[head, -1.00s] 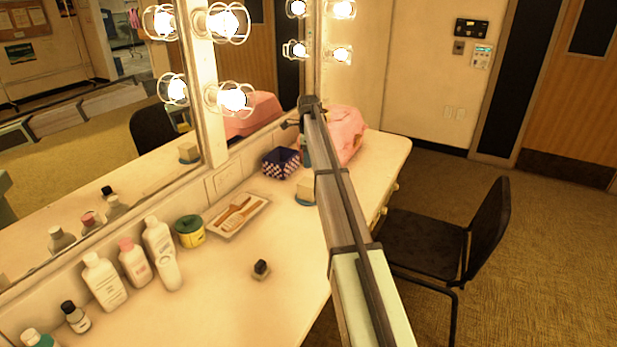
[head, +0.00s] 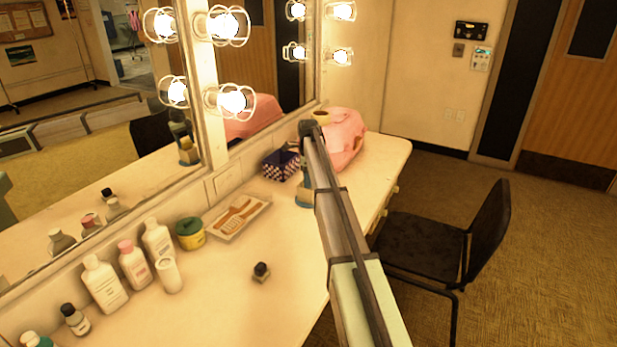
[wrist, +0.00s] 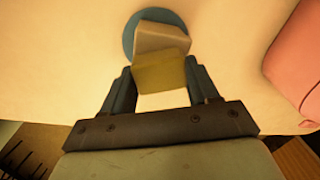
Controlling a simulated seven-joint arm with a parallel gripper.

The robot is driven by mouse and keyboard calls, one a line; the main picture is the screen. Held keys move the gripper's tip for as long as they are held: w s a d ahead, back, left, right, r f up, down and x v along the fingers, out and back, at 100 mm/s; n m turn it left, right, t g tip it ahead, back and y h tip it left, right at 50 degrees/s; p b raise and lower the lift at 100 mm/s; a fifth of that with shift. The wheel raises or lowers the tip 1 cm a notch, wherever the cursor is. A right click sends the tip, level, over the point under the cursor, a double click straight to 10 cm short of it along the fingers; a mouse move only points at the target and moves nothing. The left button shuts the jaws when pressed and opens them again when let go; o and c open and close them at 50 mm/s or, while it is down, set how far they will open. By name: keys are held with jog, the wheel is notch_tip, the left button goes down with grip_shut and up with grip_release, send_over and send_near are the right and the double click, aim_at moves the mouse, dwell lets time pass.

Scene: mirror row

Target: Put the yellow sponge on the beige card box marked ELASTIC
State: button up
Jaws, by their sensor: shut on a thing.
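In the wrist view the yellow sponge (wrist: 160,73) sits between the two teal fingers of my gripper (wrist: 158,66), which is shut on it. The beige card box (wrist: 163,38) shows just beyond the sponge and partly under it, on a round blue base (wrist: 130,35). Its marking is not readable. I cannot tell whether sponge and box touch. In the head view my arm hides most of the gripper and the sponge; a teal part of the gripper shows left of the arm, above the blue base (head: 304,201).
A pink cloth-like bundle (head: 345,138) lies right of the gripper. The mirror is behind. The front tabletop is mostly clear.

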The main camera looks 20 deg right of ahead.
jog(key=o, duration=1.1)
jog(key=shift+f, duration=0.1)
jog(key=r, duration=0.8)
jog(key=s+r, duration=0.1)
jog(key=r, duration=0.3)
jog(key=shift+a+r, duration=0.15)
